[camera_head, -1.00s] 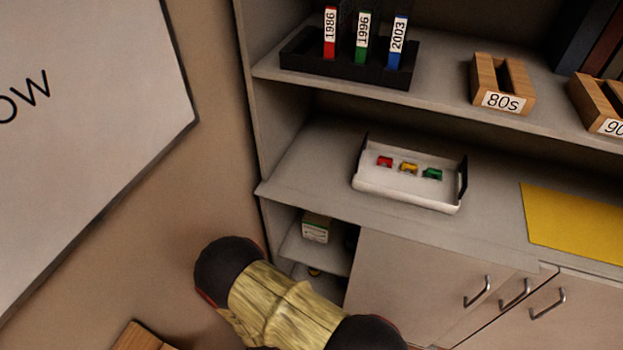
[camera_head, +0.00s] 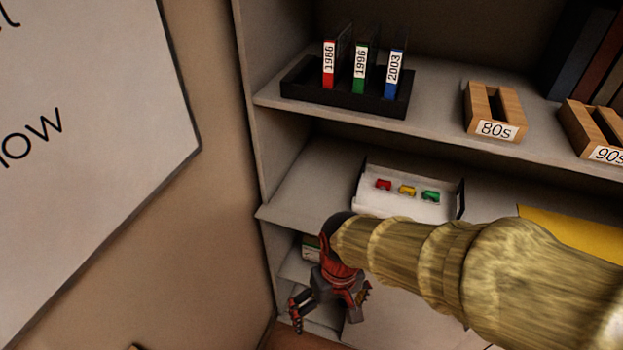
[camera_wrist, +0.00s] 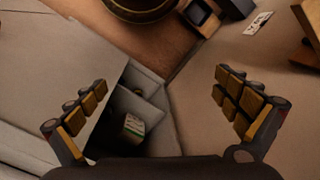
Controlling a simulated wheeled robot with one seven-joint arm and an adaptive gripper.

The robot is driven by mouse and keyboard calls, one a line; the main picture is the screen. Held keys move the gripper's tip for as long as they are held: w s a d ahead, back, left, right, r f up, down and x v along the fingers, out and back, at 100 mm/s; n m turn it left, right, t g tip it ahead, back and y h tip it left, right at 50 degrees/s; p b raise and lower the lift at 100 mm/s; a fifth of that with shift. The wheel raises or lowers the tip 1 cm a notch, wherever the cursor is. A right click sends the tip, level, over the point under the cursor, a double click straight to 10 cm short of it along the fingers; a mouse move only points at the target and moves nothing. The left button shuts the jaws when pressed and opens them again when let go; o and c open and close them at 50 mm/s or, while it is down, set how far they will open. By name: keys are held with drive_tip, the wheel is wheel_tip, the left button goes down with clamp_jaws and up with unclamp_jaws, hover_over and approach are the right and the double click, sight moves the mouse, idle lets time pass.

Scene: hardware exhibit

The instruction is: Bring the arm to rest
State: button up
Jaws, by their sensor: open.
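In the head view my gripper (camera_head: 328,312) hangs at the end of my arm, in front of the lower cabinet. Its fingers are spread and point downward, with nothing between them. In the wrist view my gripper (camera_wrist: 160,115) shows its two padded fingers wide apart and empty. A small green-and-white box (camera_wrist: 133,128) stands in the open lower compartment beyond the fingers. In the head view that box (camera_head: 310,246) is mostly hidden by my gripper.
A white tray (camera_head: 377,207) with red, yellow and green pieces sits on the middle shelf, close behind my arm. Above are a black holder (camera_head: 300,83) with labelled binders and wooden holders (camera_head: 496,128). A whiteboard (camera_head: 95,150) hangs at left.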

drive_tip(key=s+d+r+m+t+p, duration=0.1)
drive_tip(key=d+r+m+t, duration=0.3)
drive_tip(key=d+r, duration=1.1)
wheel_tip(320, 180, up, 4)
drive_tip(key=shift+s+d+t+h, duration=0.15)
drive_tip(key=shift+t+h, duration=0.25)
drive_tip(key=shift+t, duration=0.7)
